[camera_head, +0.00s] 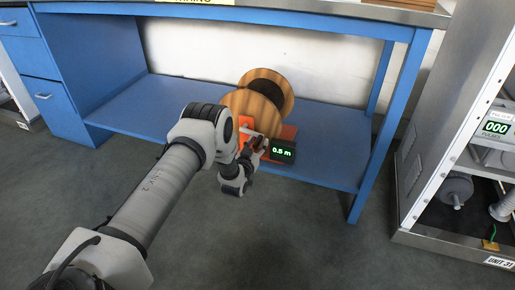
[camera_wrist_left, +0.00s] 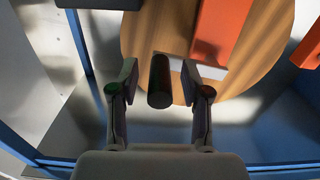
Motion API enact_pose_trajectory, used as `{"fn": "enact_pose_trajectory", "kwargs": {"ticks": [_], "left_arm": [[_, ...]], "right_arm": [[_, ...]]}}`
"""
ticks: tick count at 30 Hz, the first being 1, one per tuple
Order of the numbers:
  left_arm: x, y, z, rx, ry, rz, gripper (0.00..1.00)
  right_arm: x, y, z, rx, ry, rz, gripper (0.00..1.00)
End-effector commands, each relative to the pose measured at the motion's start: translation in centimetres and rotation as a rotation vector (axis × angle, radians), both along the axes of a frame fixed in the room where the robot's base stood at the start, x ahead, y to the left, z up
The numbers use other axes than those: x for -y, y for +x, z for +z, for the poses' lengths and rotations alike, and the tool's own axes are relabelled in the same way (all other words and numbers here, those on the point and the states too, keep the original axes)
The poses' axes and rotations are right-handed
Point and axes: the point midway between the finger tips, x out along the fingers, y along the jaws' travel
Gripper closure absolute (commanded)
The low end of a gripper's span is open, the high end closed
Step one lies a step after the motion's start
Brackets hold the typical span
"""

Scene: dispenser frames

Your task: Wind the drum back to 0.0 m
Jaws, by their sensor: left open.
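A wooden drum (camera_head: 268,88) with a dark winding stands in an orange frame (camera_head: 289,131) on the blue bench's lower shelf. A small black display (camera_head: 282,152) beside it reads 0.5 m in green. My left gripper (camera_head: 256,148) is at the front of the drum, by the crank. In the left wrist view, the drum's wooden face (camera_wrist_left: 260,55) and an orange upright (camera_wrist_left: 222,28) lie beyond the open fingers (camera_wrist_left: 160,95). A black crank handle (camera_wrist_left: 159,82) is between the fingers, with a visible gap on each side. My right gripper is not in view.
The blue bench's lower shelf (camera_head: 165,108) is bare to the left of the drum. A bench leg (camera_head: 370,165) stands to the right. A rack (camera_head: 430,150) with a display reading 000 is at the far right. The grey floor in front is open.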

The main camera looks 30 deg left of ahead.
Motion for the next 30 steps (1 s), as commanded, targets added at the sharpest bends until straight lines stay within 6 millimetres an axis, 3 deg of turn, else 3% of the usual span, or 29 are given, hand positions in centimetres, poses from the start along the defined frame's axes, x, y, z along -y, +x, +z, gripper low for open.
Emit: {"fn": "enact_pose_trajectory", "kwargs": {"ticks": [6, 8, 10, 11, 22, 30], "left_arm": [[0.0, 0.1, 0.1, 0.000, 0.000, 0.000, 0.53], [0.0, 0.1, 0.1, 0.000, 0.000, 0.000, 0.70], [0.0, 0.1, 0.1, -0.001, 0.000, 0.000, 0.95], [0.0, 0.1, 0.1, -0.001, 0.000, 0.000, 1.00], [0.0, 0.1, 0.3, 0.004, -0.018, 0.000, 1.00], [0.1, 0.2, 1.3, 0.031, -0.125, 0.000, 1.00]], "right_arm": [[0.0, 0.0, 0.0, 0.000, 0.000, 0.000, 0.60], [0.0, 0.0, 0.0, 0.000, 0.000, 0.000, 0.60], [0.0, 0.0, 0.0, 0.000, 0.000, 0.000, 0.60], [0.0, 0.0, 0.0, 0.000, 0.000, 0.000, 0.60], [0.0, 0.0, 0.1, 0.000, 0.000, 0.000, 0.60], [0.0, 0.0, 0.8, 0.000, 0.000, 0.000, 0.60]]}}
